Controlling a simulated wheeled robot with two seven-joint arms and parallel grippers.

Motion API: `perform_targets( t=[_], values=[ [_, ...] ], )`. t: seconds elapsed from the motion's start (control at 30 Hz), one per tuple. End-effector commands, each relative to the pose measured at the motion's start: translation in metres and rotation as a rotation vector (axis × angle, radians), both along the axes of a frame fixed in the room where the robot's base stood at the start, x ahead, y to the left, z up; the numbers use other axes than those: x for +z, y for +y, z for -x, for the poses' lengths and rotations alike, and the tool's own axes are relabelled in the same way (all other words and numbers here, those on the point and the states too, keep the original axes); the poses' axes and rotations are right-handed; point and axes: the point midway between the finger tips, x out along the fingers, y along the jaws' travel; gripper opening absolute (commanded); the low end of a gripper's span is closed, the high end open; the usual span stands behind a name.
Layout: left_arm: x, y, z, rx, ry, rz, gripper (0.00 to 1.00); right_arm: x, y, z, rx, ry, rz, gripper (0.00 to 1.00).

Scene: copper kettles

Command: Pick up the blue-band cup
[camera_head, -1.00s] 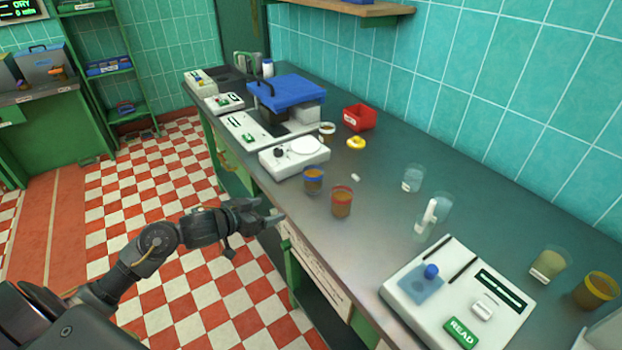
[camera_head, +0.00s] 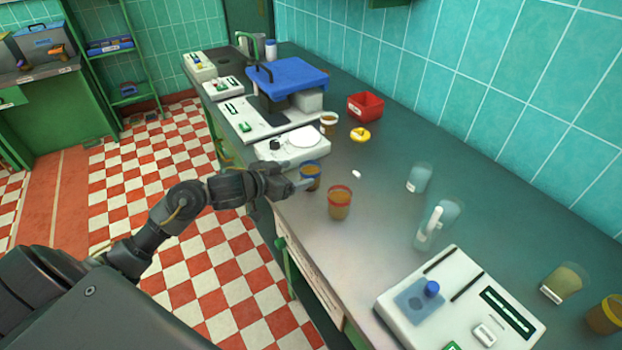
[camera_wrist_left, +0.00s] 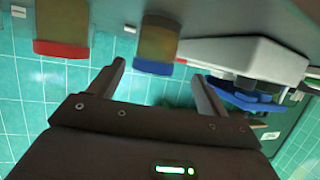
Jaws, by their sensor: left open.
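The blue-band cup (camera_head: 312,175) is a small brown-filled cup with a blue rim, upright near the front edge of the counter. My left gripper (camera_head: 297,179) is at its left side and partly overlaps it in the head view. In the left wrist view, which is upside down, the cup (camera_wrist_left: 155,42) shows just past the fingertips and between them, and the left gripper (camera_wrist_left: 159,73) is open and empty. Whether a finger touches the cup is not clear. My right gripper is in neither view.
A red-band cup (camera_head: 340,204) stands close by on the right. A white scale (camera_head: 283,152) is just behind the blue-band cup. A white reader device (camera_head: 405,318) and clear cups (camera_head: 420,178) stand further right. Counter behind the red-band cup is mostly clear.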

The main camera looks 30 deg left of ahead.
Motion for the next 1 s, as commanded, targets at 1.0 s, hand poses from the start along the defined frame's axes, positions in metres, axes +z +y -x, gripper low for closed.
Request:
perform_targets(
  t=[1.0],
  values=[
    [-0.021,-0.026,-0.05,-0.006,0.0,-0.001,0.63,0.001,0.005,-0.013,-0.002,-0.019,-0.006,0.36]
  ],
)
